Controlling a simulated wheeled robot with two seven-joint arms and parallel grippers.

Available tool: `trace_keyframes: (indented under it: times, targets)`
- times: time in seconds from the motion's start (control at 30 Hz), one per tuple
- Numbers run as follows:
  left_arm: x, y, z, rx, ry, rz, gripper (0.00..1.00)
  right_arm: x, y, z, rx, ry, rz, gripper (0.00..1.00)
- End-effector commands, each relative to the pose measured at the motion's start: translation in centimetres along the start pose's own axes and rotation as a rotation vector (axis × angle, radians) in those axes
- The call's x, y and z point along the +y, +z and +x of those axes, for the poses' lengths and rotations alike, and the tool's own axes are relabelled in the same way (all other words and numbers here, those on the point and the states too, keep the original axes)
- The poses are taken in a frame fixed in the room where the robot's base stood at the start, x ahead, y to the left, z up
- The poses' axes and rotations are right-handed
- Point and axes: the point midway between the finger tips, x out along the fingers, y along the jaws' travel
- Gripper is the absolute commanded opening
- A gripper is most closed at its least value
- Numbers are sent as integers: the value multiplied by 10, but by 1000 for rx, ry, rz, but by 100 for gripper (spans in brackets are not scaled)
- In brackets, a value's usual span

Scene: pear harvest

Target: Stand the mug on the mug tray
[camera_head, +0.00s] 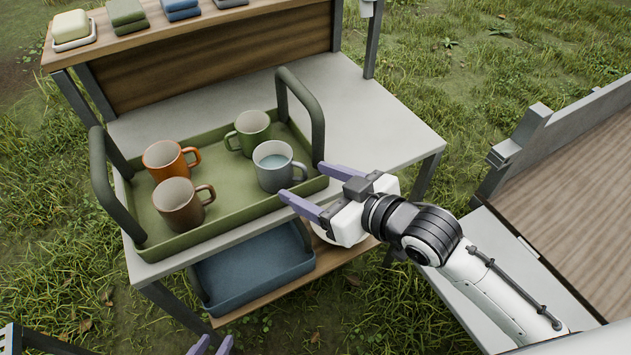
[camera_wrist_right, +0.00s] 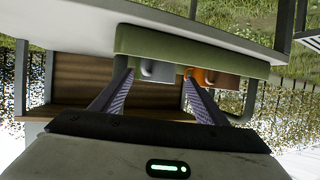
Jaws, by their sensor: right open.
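The green mug tray (camera_head: 235,210) with tall handles stands on the grey bench. A grey-blue mug (camera_head: 270,175) with pale blue inside stands upright at its right end. A green mug (camera_head: 252,135), an orange mug (camera_head: 165,162) and a brown mug (camera_head: 178,207) stand upright in it too. My right gripper (camera_head: 303,182) is open and empty at the tray's right end, just right of the grey-blue mug. In the right wrist view the grey-blue mug (camera_wrist_right: 158,71) shows between its fingers. My left gripper (camera_head: 216,342) shows only its parted fingertips at the bottom edge, with nothing visible between them.
A blue tray (camera_head: 255,272) sits on the wooden lower shelf, with a white dish partly hidden behind my right gripper. The upper shelf holds soap (camera_head: 71,25) and folded cloths (camera_head: 127,17). The bench top (camera_head: 390,125) is clear right of the tray. A wooden-sided cart (camera_head: 590,175) stands at right.

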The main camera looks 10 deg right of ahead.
Motion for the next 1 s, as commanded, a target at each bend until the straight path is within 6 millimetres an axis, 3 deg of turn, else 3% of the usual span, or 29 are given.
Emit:
trace_keyframes:
  times: [0.23, 0.33, 0.47, 0.53, 0.6, 0.73, 0.83, 1.0]
  targets:
    - [0, -1, 0, 1, 0, 0, 31, 0, 3, -6, -3, 2, 5, 67]
    - [0, 0, 0, 1, 0, 0, 31, 1, 25, -5, -24, 21, 38, 67]
    - [0, 0, 0, 1, 0, 0, 31, 4, 91, -11, -89, 82, 119, 67]
    - [0, -1, 0, 1, 0, 0, 31, 3, 139, -22, -144, 129, 166, 67]
    - [0, -1, 0, 1, 0, 0, 31, 0, 188, -38, -204, 178, 203, 67]
    - [0, -1, 0, 1, 0, 0, 31, -10, 262, -73, -309, 248, 247, 67]
    - [0, 0, 0, 1, 0, 0, 31, -17, 294, -92, -359, 277, 259, 67]
    - [0, 0, 0, 1, 0, 0, 31, -19, 307, -101, -379, 290, 261, 67]
